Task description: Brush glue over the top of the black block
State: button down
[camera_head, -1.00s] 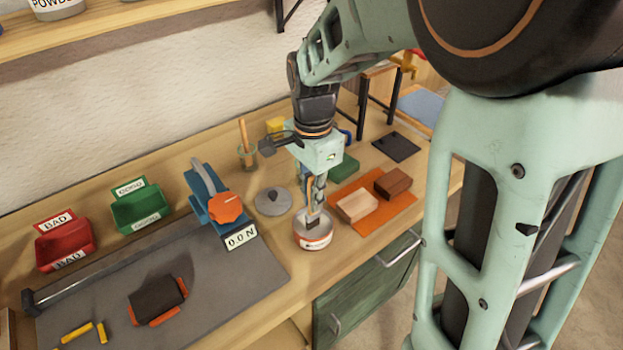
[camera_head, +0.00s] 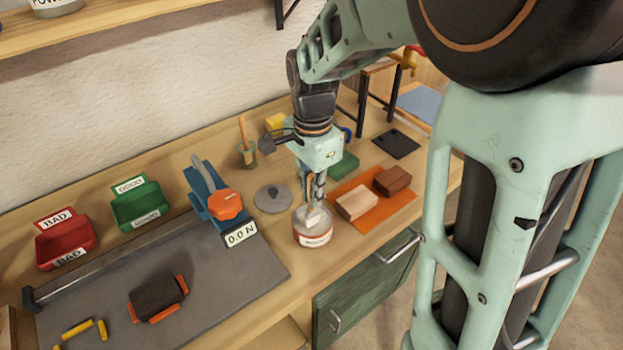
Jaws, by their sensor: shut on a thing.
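The black block (camera_head: 157,294) lies on the grey mat (camera_head: 215,275) at the lower left, with orange pieces (camera_head: 165,315) against its sides. My gripper (camera_head: 318,178) is shut on a brush (camera_head: 314,215) and points down over the open glue tin (camera_head: 313,237). The pale brush head is at the tin's mouth; whether its tip touches the glue I cannot tell. The tin's round grey lid (camera_head: 272,199) lies on the bench to its left. The fingertips are small and partly hidden.
A blue tool with an orange knob (camera_head: 226,205) and a 0.0 N display (camera_head: 241,235) stands behind the mat. Red (camera_head: 66,243) and green (camera_head: 140,208) bins stand at the back left. Wooden blocks (camera_head: 357,203) lie on an orange sheet (camera_head: 378,212) right of the tin.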

aim_at(313, 175)
notch_tip(313, 175, up, 7)
jog(key=p, duration=0.5)
jog(key=shift+p, duration=0.4)
jog(key=shift+s, duration=0.1)
dwell(0.6)
